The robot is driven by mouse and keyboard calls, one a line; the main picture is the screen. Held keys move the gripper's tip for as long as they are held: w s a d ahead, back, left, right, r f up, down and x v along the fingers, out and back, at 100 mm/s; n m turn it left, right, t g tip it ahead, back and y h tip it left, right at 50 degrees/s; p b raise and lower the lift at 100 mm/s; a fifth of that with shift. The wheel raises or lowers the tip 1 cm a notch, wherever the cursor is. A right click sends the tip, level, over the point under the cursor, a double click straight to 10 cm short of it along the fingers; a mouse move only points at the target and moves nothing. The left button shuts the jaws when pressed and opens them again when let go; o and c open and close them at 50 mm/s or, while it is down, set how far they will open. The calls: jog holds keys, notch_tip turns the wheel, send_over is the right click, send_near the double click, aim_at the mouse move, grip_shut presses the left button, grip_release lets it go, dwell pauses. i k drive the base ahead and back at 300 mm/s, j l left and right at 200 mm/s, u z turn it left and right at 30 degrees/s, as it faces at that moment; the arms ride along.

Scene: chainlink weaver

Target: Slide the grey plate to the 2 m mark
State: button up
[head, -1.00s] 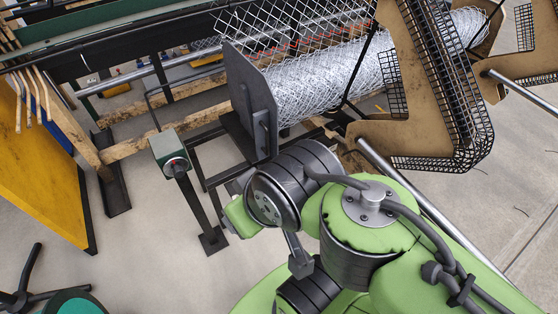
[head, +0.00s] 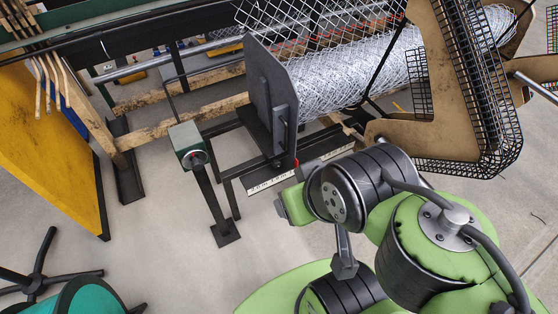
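The grey plate (head: 262,88) stands upright at the left end of the roll of wire mesh (head: 345,75). A dark upright handle (head: 283,135) is on its near face. A white scale strip with dark marks (head: 270,182) runs along the rail below the plate, and a small red pointer (head: 296,163) sits by the plate's lower right corner. The scale's numbers are too small to read, and my arm hides part of it. My green and grey arm is at the lower right, in front of and below the plate. My gripper's fingers are not visible.
A green box with a dial (head: 188,145) stands on a black post left of the plate. A yellow panel (head: 50,140) is at the left, and a teal round seat (head: 88,296) at the lower left. Brown side frames with black mesh (head: 455,85) stand at the right.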

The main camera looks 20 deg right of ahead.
aim_at(271, 117)
jog(key=i+j+u, duration=0.1)
jog(key=i, duration=0.8)
